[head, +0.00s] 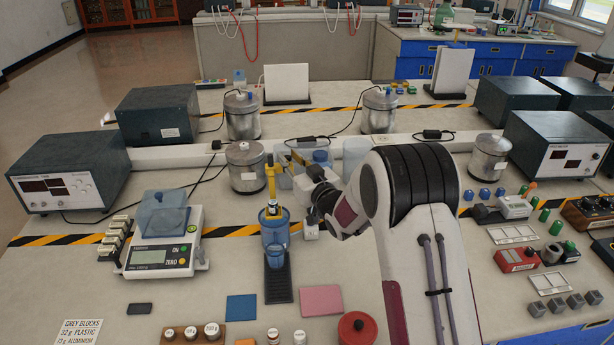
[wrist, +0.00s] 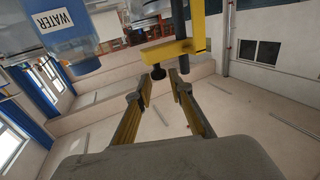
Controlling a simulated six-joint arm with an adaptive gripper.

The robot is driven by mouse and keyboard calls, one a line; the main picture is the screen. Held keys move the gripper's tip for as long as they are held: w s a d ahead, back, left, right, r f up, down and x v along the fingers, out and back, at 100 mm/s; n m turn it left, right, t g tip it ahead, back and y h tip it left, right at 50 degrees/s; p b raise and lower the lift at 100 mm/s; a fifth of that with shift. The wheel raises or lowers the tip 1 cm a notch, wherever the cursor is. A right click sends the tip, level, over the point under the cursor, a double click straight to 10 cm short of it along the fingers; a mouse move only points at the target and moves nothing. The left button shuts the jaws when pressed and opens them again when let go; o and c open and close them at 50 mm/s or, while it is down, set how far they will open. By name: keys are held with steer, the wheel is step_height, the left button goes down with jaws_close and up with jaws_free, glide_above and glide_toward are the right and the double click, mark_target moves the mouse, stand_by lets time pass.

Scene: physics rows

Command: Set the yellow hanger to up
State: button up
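The yellow hanger (head: 271,180) is a slim upright yellow piece in the head view, standing over a blue beaker (head: 274,228) left of my arm. In the wrist view the yellow hanger (wrist: 168,52) shows as a bent yellow bar beside a dark rod, just beyond the fingertips. My gripper (head: 287,152) is just right of the hanger's upper part. Its fingers in the wrist view (wrist: 164,86) are apart with nothing between them. I cannot tell whether a fingertip touches the hanger.
A beaker labelled WATER (wrist: 62,35) is close by in the wrist view. A balance (head: 160,245) stands left of the hanger, and a metal can (head: 246,168) behind it. A blue pad (head: 241,308) and a pink pad (head: 321,300) lie in front.

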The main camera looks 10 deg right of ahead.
steer(key=v, duration=1)
steer(key=shift+w, duration=0.1)
stand_by(0.4)
steer(key=s+d+f+m+g+h, duration=0.1)
steer(key=d+f+g+h, duration=0.1)
steer(key=f, duration=0.4)
steer(key=s+d+f+g+h, duration=0.1)
steer(key=s+d+f+g, duration=0.1)
steer(key=f, duration=0.3)
steer(key=s+d+f+m+g+h, duration=0.1)
steer(key=s+d+f+g+h, duration=0.3)
steer(key=s, duration=0.4)
steer(key=s+r+m+g, duration=0.1)
steer(key=s+r, duration=0.6)
steer(key=s, duration=0.4)
steer(key=s+r+g, duration=0.1)
steer(key=s+r, duration=0.5)
steer(key=s, duration=0.6)
steer(key=s+r+m+g, duration=0.1)
steer(key=s+r, duration=0.6)
steer(key=s, duration=0.4)
steer(key=shift+s+d+r+m, duration=0.25)
steer(key=shift+d+r+m, duration=0.05)
steer(key=shift+d, duration=0.1)
